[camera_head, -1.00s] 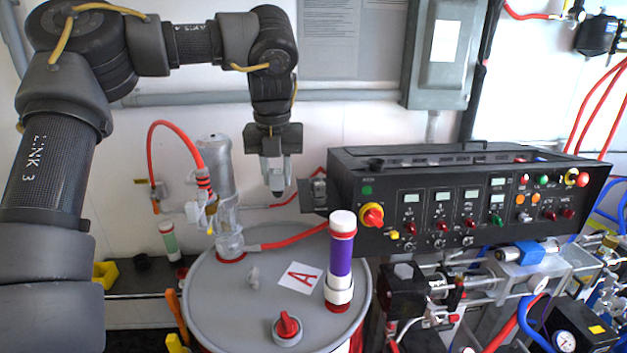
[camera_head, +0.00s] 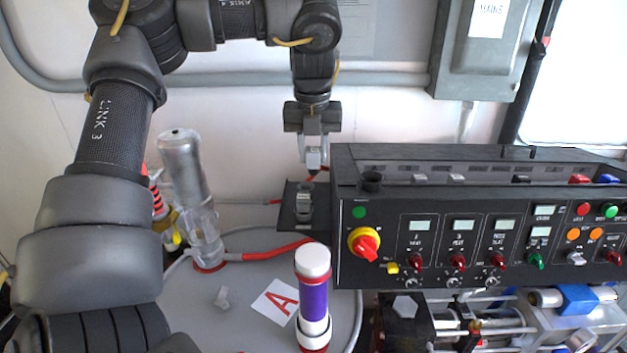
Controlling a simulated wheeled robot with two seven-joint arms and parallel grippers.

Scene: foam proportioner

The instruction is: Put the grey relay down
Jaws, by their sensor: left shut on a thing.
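My left gripper (camera_head: 313,142) comes down from above at the left end of the black control box (camera_head: 345,190). It is shut on the grey relay (camera_head: 314,159), a small light grey block between its fingertips. The relay looks held in the air above a dark side shelf (camera_head: 289,215). The gripper partly hides the relay. On the shelf stands a small grey and black fitting (camera_head: 304,203). I cannot tell the exact gap between relay and shelf. My right gripper is out of view.
The box's open top shows a row of small parts, including a red one (camera_head: 579,179) and a blue one (camera_head: 607,178). A purple cylinder (camera_head: 313,298) and a clear pump (camera_head: 203,235) stand on the grey drum (camera_head: 262,240). A grey cabinet (camera_head: 484,60) hangs behind.

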